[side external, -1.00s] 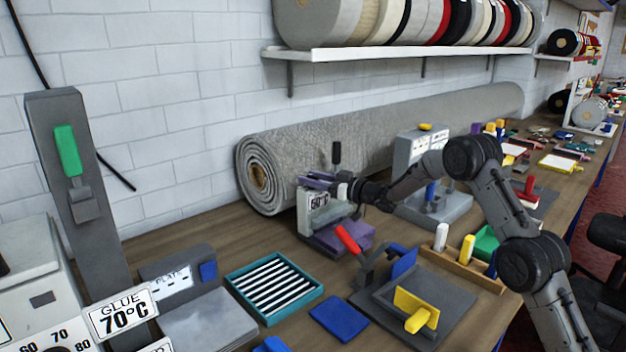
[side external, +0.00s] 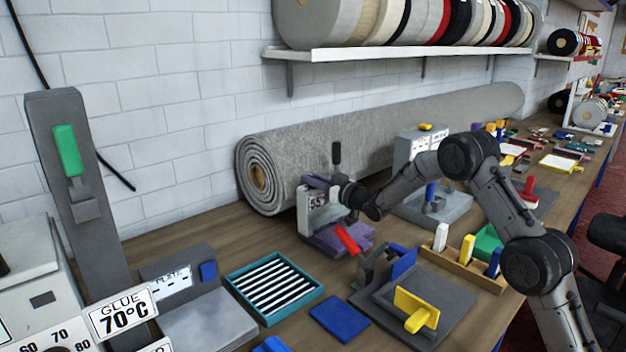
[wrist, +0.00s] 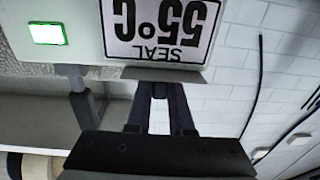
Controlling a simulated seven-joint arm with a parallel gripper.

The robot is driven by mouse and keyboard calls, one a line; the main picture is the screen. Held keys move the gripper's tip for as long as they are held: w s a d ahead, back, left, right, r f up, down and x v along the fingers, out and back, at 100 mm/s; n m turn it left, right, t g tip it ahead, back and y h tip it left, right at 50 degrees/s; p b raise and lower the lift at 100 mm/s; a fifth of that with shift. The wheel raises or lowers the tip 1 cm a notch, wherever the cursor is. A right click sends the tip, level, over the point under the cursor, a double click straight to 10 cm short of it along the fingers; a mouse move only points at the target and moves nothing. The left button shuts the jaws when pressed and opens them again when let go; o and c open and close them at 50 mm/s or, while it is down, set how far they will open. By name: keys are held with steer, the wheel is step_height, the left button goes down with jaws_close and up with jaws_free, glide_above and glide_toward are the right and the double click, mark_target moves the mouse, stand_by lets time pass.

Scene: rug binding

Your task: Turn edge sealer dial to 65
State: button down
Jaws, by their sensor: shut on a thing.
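The edge sealer (side external: 311,207) stands on the bench in front of the rolled rug, with a purple base and an upright black handle. Its sign (wrist: 163,30) is upside down in the wrist view and reads SEAL 55°C. My gripper (side external: 340,196) is at the sealer's right side. A green-framed white light (wrist: 47,33) shows on the sealer's face.
A teal tray (side external: 274,287) of striped strips lies front left. A grey rug roll (side external: 380,128) lies behind. A glue unit (side external: 124,311) reading 70°C is at far left.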

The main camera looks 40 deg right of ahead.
steer(key=shift+r+m+h, duration=0.1)
steer(key=shift+m+h, duration=0.8)
steer(key=shift+h, duration=0.5)
steer(key=c, duration=0.8)
jaws_free()
steer(key=shift+s, duration=0.1)
steer(key=s+a, duration=0.1)
steer(key=s, duration=1.2)
steer(key=shift+s+a, duration=0.25)
steer(key=shift+a, duration=0.15)
